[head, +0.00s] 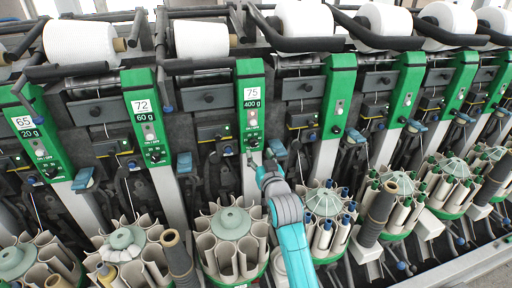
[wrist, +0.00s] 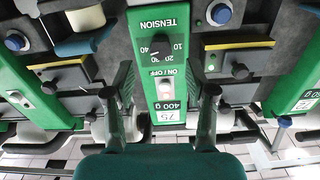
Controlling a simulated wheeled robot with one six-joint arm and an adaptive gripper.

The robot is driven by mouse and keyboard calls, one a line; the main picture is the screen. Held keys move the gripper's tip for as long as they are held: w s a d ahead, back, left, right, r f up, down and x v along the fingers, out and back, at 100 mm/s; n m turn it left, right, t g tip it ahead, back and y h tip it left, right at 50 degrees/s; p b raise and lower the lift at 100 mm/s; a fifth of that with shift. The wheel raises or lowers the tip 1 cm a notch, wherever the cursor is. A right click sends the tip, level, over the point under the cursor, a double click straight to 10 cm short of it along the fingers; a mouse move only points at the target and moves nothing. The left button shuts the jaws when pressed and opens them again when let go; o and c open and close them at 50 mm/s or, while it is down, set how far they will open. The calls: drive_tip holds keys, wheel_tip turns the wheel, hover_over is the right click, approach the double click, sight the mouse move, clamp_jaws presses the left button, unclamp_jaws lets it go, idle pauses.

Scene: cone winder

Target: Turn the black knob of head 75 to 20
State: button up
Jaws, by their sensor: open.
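Head 75 (head: 251,92) is a green panel with a white "75" label and a "400 g" label. Its black knob (head: 253,143) is low on the panel, below the ON/OFF switch. In the wrist view the panel is upside down, with the knob (wrist: 163,46) below the word TENSION and a scale of 10 to 40 around it; the pointer's exact setting is too small to tell. My gripper (wrist: 168,80) is open and empty, its two dark fingers on either side of the panel, apart from the knob. In the head view my gripper (head: 256,164) is just below the knob.
Blue levers (head: 184,163) stick out beside the heads. Spool carousels (head: 232,223) fill the space below, near my arm. White yarn cones (head: 200,38) sit above.

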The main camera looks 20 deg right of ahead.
sight(254, 145)
drive_tip(key=shift+w, duration=2.7)
drive_tip(key=shift+c, duration=0.3)
clamp_jaws()
